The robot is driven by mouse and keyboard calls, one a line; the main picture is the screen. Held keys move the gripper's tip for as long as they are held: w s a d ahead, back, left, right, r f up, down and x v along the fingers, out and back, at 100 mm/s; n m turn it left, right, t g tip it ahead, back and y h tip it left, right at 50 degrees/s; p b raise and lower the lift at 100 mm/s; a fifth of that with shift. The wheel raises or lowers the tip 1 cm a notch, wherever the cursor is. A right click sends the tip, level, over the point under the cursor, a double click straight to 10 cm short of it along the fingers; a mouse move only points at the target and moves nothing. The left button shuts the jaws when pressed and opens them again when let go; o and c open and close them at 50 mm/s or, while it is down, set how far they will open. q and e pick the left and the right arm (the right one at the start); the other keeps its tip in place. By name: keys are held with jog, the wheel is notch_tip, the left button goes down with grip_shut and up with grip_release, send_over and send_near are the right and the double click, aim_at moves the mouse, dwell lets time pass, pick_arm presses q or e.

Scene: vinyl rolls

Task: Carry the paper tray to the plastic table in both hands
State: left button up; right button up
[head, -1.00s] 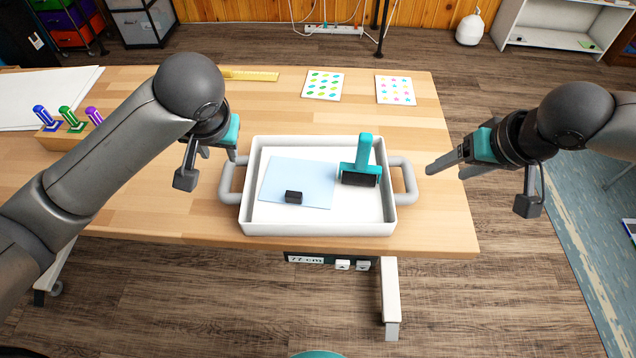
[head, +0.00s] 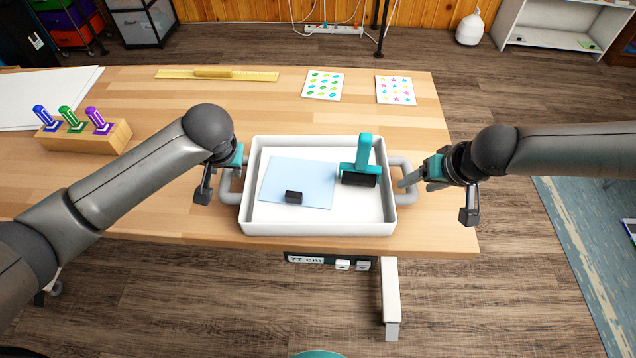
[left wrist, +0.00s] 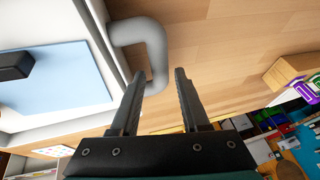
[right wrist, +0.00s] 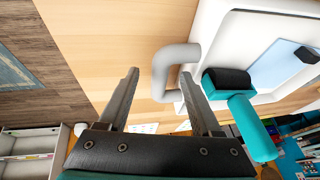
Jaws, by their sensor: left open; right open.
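The white paper tray (head: 318,228) stands on the wooden table, with a grey handle at each end. In it lie a light blue sheet (head: 300,180), a small black block (head: 293,197) and a teal brayer with a black roller (head: 362,165). My left gripper (head: 238,176) is at the left handle; in the left wrist view its open fingers (left wrist: 158,85) are near the grey handle (left wrist: 145,35), one finger close to it. My right gripper (head: 405,183) is at the right handle (head: 408,172); in the right wrist view its open fingers (right wrist: 160,80) are either side of the handle's end (right wrist: 165,75).
The wooden table (head: 200,110) also holds a rack of colored tools (head: 85,135), a yellow ruler (head: 217,74), two patterned cards (head: 323,85) and white paper (head: 45,100) at the left. A white shelf (head: 560,30) stands at the back right. No plastic table can be made out.

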aim_at(227, 170)
pick_arm(q)
jog(key=shift+x, duration=2.1)
pick_arm(e)
jog(key=shift+x, duration=2.1)
pick_arm(q)
grip_shut()
pick_arm(e)
jog(key=c, duration=0.8)
grip_shut()
pick_arm(q)
jog(key=shift+w+r, duration=0.15)
jog(key=shift+r, duration=0.05)
pick_arm(e)
jog(key=shift+w+r, duration=0.2)
jog(key=shift+r, duration=0.05)
